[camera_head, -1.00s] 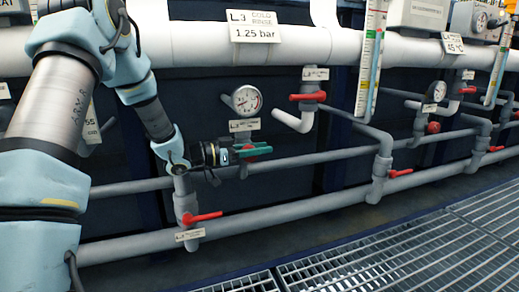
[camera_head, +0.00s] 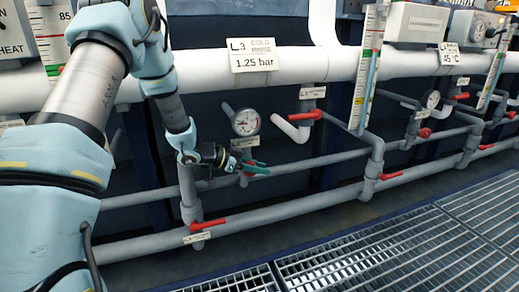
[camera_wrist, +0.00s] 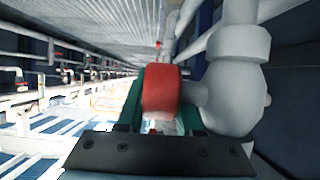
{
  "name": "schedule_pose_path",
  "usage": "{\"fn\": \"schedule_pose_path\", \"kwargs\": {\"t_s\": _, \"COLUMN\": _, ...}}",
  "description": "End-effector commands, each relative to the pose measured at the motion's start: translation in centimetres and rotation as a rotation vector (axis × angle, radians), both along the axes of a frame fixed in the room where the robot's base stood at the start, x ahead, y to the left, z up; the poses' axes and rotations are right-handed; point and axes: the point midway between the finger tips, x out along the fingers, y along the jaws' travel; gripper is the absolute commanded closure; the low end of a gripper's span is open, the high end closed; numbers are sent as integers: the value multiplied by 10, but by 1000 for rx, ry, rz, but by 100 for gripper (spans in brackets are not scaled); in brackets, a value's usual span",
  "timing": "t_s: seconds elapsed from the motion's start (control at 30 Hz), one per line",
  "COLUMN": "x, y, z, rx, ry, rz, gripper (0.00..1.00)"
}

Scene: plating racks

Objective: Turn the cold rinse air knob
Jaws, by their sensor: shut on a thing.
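The red round knob (camera_wrist: 161,92) is in the middle of the wrist view, on a grey valve body (camera_wrist: 236,85). My gripper's green fingers lie on both sides of it, and my gripper (camera_wrist: 160,98) is shut on it. In the head view my gripper (camera_head: 258,168) is just below the pressure gauge (camera_head: 246,121) and its small label (camera_head: 243,143), and it mostly hides the knob. The sign reading L3 cold rinse 1.25 bar (camera_head: 252,55) hangs on the white pipe above.
A red lever valve (camera_head: 305,116) is right of the gauge, and another red lever (camera_head: 208,224) is low on the grey pipe below my gripper. Grey pipes run close around. A similar red knob (camera_head: 424,132) is farther right. Metal grating (camera_head: 400,240) covers the floor.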

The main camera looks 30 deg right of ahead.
Motion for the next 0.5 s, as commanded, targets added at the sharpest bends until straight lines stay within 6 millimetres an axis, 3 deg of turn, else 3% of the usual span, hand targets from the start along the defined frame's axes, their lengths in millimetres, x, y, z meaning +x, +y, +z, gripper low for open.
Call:
{"fn": "schedule_pose_path", "kwargs": {"t_s": 0.03, "x": -1, "y": 1, "z": 8, "rx": 32, "ry": 0, "rz": -1, "gripper": 100}}
{"fn": "schedule_pose_path", "kwargs": {"t_s": 0.5, "x": 0, "y": 3, "z": -5, "rx": 202, "ry": -21, "rz": 0, "gripper": 100}}
